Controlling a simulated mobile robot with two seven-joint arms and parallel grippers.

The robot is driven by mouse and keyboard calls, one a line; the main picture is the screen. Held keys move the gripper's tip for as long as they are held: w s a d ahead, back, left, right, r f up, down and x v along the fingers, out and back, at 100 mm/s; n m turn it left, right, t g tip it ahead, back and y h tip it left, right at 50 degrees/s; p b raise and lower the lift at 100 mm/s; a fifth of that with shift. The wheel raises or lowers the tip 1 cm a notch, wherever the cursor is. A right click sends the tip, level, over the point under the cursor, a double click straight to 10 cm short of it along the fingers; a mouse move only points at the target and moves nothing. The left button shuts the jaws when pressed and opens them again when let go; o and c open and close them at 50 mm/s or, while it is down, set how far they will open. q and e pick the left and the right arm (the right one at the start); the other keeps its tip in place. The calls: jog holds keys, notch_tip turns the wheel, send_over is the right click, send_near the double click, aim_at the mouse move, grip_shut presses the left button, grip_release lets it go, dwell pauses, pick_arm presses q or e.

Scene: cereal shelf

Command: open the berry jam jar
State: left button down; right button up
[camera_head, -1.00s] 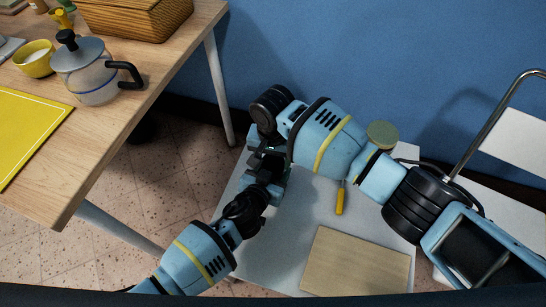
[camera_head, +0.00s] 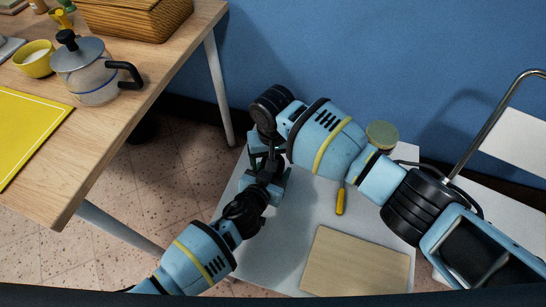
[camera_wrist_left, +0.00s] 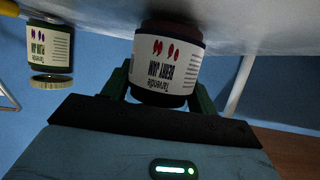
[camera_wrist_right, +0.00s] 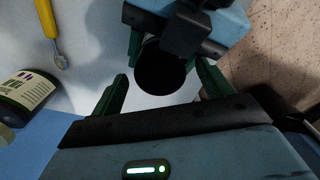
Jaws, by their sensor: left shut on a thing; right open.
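The berry jam jar (camera_wrist_left: 165,65), with a white label and dark red contents, appears upside down in the left wrist view. My left gripper (camera_wrist_left: 160,82) is shut on its sides. In the right wrist view the jar's dark round top (camera_wrist_right: 160,70) lies between the fingers of my open right gripper (camera_wrist_right: 160,76), with a gap on at least the left side. In the head view my right gripper (camera_head: 267,150) is over my left gripper (camera_head: 264,178), and the arms hide the jar.
A second jar (camera_wrist_right: 25,92) with a pale lid (camera_head: 382,134) stands on the white table (camera_head: 300,215). A yellow-handled utensil (camera_head: 340,199) and a wooden board (camera_head: 357,262) lie there. A wooden table (camera_head: 130,105) at left holds a glass pot (camera_head: 92,82).

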jog(key=shift+r, duration=2.25)
jog(key=shift+c, duration=0.3)
jog(key=shift+a+r+m, duration=0.25)
jog(key=shift+r+m, duration=0.2)
jog(key=shift+m, duration=0.55)
jog(key=m, duration=0.1)
jog(key=r+m, duration=0.1)
jog(key=m, duration=0.1)
jog(key=shift+a+r, duration=0.1)
jog(key=m, duration=0.1)
jog(key=r+m, duration=0.1)
jog(key=m, duration=0.1)
jog(key=shift+d+r+m, duration=0.1)
jog(key=shift+d+m, duration=0.1)
jog(key=shift+m, duration=0.4)
jog(key=shift+d+r+m, duration=0.1)
jog(key=shift+d+m, duration=0.05)
jog(key=shift+m, duration=0.45)
jog(key=shift+f, duration=4)
